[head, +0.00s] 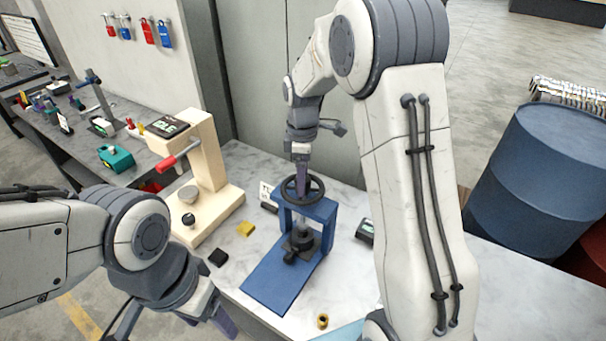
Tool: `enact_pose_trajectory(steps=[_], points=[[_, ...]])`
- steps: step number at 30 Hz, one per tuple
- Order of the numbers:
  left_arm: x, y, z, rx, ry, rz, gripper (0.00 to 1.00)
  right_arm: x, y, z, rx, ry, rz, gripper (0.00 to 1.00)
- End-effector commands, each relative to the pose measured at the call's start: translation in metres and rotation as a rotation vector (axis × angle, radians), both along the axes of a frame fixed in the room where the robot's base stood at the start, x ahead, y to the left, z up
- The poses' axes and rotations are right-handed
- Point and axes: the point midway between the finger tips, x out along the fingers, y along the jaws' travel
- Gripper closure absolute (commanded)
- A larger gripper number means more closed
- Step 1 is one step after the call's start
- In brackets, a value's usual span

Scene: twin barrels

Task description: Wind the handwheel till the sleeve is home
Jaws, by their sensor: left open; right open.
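The dark handwheel (316,197) sits on top of a small blue press frame (270,278) on the table. My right gripper (302,182) points down at the handwheel from above, its fingers at the wheel's ring. It is open, though contact with the rim is too small to tell. Under the crossbar, a grey spindle part and a dark fixture (298,246) stand on the blue base. I cannot tell which part is the sleeve or how far in it sits. My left gripper (226,322) is open at the table's front edge, low and left of the press, mostly hidden by its own wrist.
A wooden press with a red handle (170,163) stands left of the blue press. A yellow block (245,229), a black block (218,258), a dark device (365,231) and a brass ring (322,321) lie around it. Blue barrel (545,165) at right.

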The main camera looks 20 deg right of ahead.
Motion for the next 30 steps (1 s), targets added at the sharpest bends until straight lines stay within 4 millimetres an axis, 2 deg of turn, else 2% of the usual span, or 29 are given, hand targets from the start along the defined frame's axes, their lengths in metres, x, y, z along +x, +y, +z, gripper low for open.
enact_pose_trajectory(steps=[4,5,9,11,20,30], points=[[0.0000,0.0000,-0.0002,0.000,0.000,0.000,0.33,0.0000,0.0000,-0.0001,0.000,0.000,0.000,0.18],[0.0000,0.0000,-0.0002,0.000,0.000,0.000,0.33,0.0000,0.0000,0.0000,0.000,0.000,0.000,0.26],[0.0000,0.0000,-0.0002,0.000,0.000,0.000,0.33,0.0000,0.0000,0.0001,0.000,0.000,0.000,0.79],[0.0000,0.0000,-0.0002,0.000,0.000,0.000,0.33,0.0000,0.0000,0.0002,0.000,0.000,0.000,1.00],[0.0000,0.0001,0.0006,0.000,0.000,0.000,0.33,-0.0001,0.0000,0.0006,0.000,0.001,-0.033,1.00],[0.0000,0.0000,0.0038,0.000,0.000,0.000,0.33,0.0003,0.0000,0.0012,0.000,0.000,-0.244,1.00]])
